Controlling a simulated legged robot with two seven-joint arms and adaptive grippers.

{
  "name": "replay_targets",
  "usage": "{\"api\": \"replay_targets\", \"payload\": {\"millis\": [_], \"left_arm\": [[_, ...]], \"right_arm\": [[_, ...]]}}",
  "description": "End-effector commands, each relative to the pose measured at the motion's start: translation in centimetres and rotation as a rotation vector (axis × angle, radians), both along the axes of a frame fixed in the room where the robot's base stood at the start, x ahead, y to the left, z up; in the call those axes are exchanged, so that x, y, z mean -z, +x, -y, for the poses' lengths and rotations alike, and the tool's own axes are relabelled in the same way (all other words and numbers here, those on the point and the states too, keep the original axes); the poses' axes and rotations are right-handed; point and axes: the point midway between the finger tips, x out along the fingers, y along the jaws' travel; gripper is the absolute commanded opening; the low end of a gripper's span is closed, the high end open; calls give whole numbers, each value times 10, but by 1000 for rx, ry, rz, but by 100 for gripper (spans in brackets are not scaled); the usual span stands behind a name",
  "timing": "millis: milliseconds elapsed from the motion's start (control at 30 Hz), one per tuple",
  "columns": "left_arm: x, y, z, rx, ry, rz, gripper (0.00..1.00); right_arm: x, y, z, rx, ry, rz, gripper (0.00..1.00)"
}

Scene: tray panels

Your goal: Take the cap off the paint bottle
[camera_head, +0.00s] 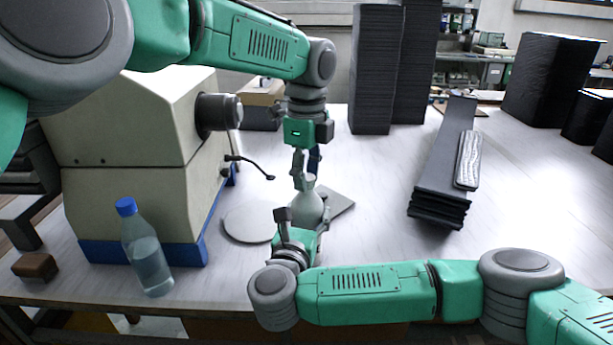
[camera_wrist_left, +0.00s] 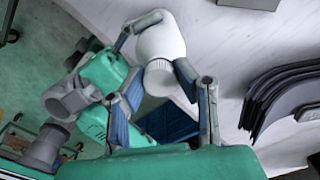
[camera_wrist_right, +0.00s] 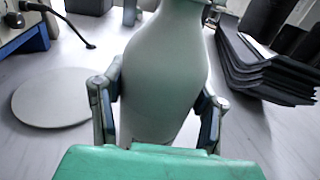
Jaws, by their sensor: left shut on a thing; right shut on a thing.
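The paint bottle (camera_head: 309,207) is pale grey-white with a rounded body and narrow neck. It stands upright above the table, and its lower part is partly hidden by my right gripper (camera_head: 302,216). My right gripper is shut on the bottle's body; the right wrist view shows the body (camera_wrist_right: 165,75) between both fingers. The small pale ribbed cap (camera_wrist_left: 158,77) is at the top of the bottle in the left wrist view. My left gripper (camera_head: 306,177) comes down from above and is shut on the cap. The cap looks seated on the neck.
A clear bottle with a blue cap (camera_head: 150,262) stands at the left beside a beige machine (camera_head: 135,160). A round grey disc (camera_head: 248,223) lies left of the paint bottle. Stacked black trays (camera_head: 440,185) lie at the right. Tall black stacks (camera_head: 376,70) stand behind.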

Motion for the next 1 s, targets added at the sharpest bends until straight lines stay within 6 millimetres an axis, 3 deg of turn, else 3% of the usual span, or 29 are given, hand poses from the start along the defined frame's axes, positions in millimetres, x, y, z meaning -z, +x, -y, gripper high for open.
{"api": "replay_targets", "payload": {"millis": [300, 500, 667, 933, 967, 1000], "left_arm": [[-1, 0, 4, -799, -6, 6, 0], [-2, 1, 3, -1196, -9, 6, 0], [-2, 1, 4, -1322, -11, 5, 0], [-3, 1, 3, -1332, -11, 6, 0], [-3, 1, 3, -1332, -11, 6, 29], [-3, 1, 3, -1331, -11, 6, 43]], "right_arm": [[0, -2, -5, -13, -2, 0, 0], [0, -3, -6, -16, -2, 0, 0], [0, -4, -7, -17, -2, 0, 0], [0, -4, -7, -19, -1, -1, 0], [0, -4, -7, -19, -1, -1, 0], [0, -4, -7, -19, -1, -1, 0]]}}
